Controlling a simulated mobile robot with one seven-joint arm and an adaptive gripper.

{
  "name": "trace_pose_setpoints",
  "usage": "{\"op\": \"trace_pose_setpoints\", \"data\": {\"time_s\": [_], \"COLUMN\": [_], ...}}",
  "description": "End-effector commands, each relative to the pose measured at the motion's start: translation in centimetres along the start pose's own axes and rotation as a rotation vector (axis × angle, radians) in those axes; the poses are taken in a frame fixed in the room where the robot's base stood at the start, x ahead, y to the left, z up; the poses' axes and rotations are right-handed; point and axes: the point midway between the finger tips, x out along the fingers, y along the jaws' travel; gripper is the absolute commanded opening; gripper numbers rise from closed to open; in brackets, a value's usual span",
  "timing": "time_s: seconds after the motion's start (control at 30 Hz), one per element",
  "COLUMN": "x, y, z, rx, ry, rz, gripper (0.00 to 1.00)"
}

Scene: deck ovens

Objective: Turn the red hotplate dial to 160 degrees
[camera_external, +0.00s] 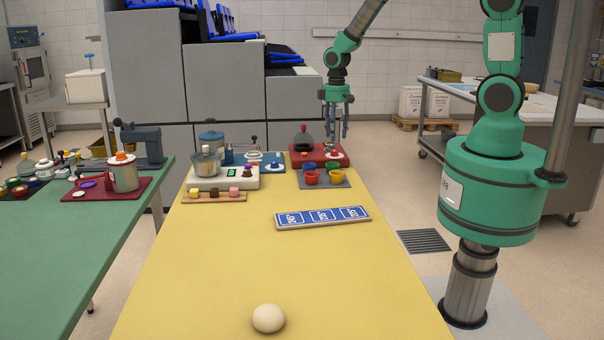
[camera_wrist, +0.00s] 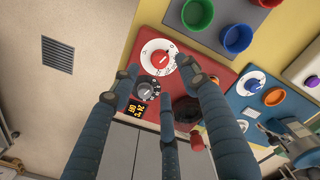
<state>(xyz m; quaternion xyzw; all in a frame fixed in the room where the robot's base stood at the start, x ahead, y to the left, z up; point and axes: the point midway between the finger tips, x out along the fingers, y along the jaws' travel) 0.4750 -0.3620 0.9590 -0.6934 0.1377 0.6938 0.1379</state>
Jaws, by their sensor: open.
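The red hotplate (camera_external: 300,157) stands at the far end of the yellow table, with a dark flask on it. In the wrist view the hotplate (camera_wrist: 191,72) carries a red dial (camera_wrist: 158,57) with a white pointer line on a white marked ring. The pointer's reading is too small to tell. My gripper (camera_external: 336,134) is above the hotplate's right part. In the wrist view my gripper's fingers (camera_wrist: 160,80) are spread and empty, their tips around the dials in the picture; contact cannot be told.
Coloured cups on a grey mat (camera_external: 341,184) stand just in front of the hotplate. A blue device (camera_external: 272,168) and a white device (camera_external: 240,183) are to its left. A blue sign board (camera_external: 323,217) and a pale ball (camera_external: 268,318) lie nearer; the table's front is mostly clear.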

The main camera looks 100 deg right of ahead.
Motion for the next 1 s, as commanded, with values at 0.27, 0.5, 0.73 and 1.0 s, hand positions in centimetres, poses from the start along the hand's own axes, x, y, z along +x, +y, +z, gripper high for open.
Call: {"op": "trace_pose_setpoints", "data": {"time_s": [0.27,0.5,0.73,1.0], "x": [4.4,6.1,6.4,6.4], "y": [0.0,0.0,0.0,0.0], "z": [0.1,-0.1,-0.1,0.0], "rx": [0.0,0.0,0.0,0.0], "ry": [-0.001,0.001,0.001,0.001], "rz": [0.0,0.0,0.0,0.0], "gripper": [0.45,0.45,0.45,0.23]}}
